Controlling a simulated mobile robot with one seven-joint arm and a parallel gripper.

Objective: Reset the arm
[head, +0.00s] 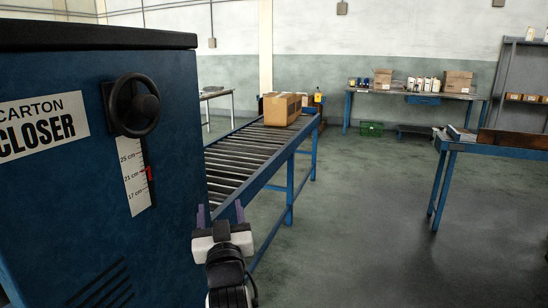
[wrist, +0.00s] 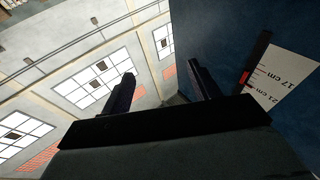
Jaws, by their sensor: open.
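My gripper (head: 220,215) is at the lower middle of the head view, with its two purplish fingers pointing up. It is open and empty, just to the right of the blue carton closer machine (head: 60,210). In the wrist view my gripper (wrist: 160,88) shows two dark fingers spread apart with nothing between them. The side of the carton closer (wrist: 225,40) is close to the right finger there, with its scale (wrist: 283,75) and red marker. I cannot tell whether the finger touches it.
A roller conveyor (head: 245,155) leads back from the machine and carries a cardboard box (head: 282,109). A blue-legged table (head: 500,143) stands at the right. A bench (head: 415,94) with bottles and boxes is at the back wall, near a green crate (head: 372,129). The middle floor is clear.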

